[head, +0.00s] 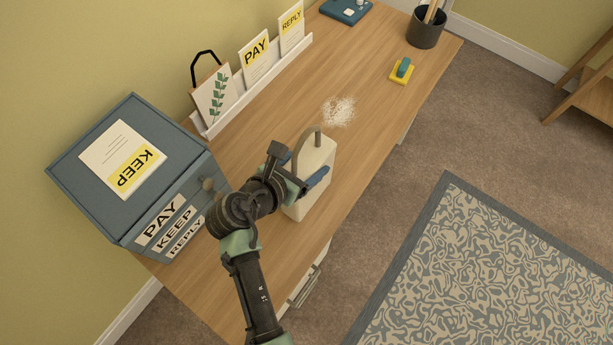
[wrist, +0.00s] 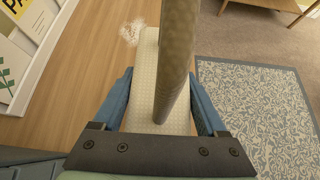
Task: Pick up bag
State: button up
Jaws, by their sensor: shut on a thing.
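The bag (head: 318,156) is a cream, box-shaped thing with a grey-brown loop handle (head: 310,132) on top. It is upright at the front edge side of the wooden desk. My gripper (head: 302,170) is shut on the bag's body, with one blue finger on each side. In the wrist view the bag (wrist: 147,90) shows between the two blue fingers, and the handle (wrist: 178,60) rises close to the camera, hiding part of the bag. I cannot tell whether the bag's base touches the desk.
A blue-grey box (head: 85,165) labelled PAY, KEEP, REPLY stands left of my arm. A white rack (head: 262,85) holds cards along the wall. White crumbs (head: 339,111), a yellow-and-teal sponge-like thing (head: 402,72) and a dark pen cup (head: 426,30) are farther along the desk (head: 368,75).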

aim_at(300, 141)
grip_shut()
jog(key=shift+r, duration=0.1)
notch_tip(300, 141, up, 10)
jog(key=shift+p, duration=0.5)
dwell(0.7)
